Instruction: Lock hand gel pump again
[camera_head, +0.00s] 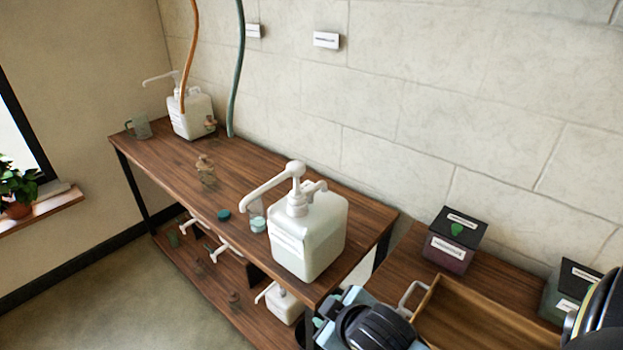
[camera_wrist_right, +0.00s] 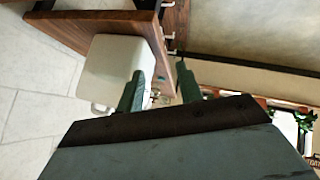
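A large white pump bottle (camera_head: 310,238) stands upright near the right end of the wooden table. Its white pump head (camera_head: 296,170) has a long spout toward the left and stands up above the bottle. The bottle (camera_wrist_right: 112,65) also shows in the right wrist view, behind and left of my fingers, with small pump parts partly hidden between them. My right gripper (camera_wrist_right: 159,84) has its two dark green fingers apart with nothing held. In the head view its arm is at the bottom, right of the bottle. My left gripper is not in view.
A second white pump bottle (camera_head: 192,117) stands at the far left end, with hoses near it. Jars and a teal cap (camera_head: 223,215) lie between. A small bottle (camera_head: 284,302) is on the lower shelf. A wooden tray (camera_head: 475,325) and dark boxes are at right.

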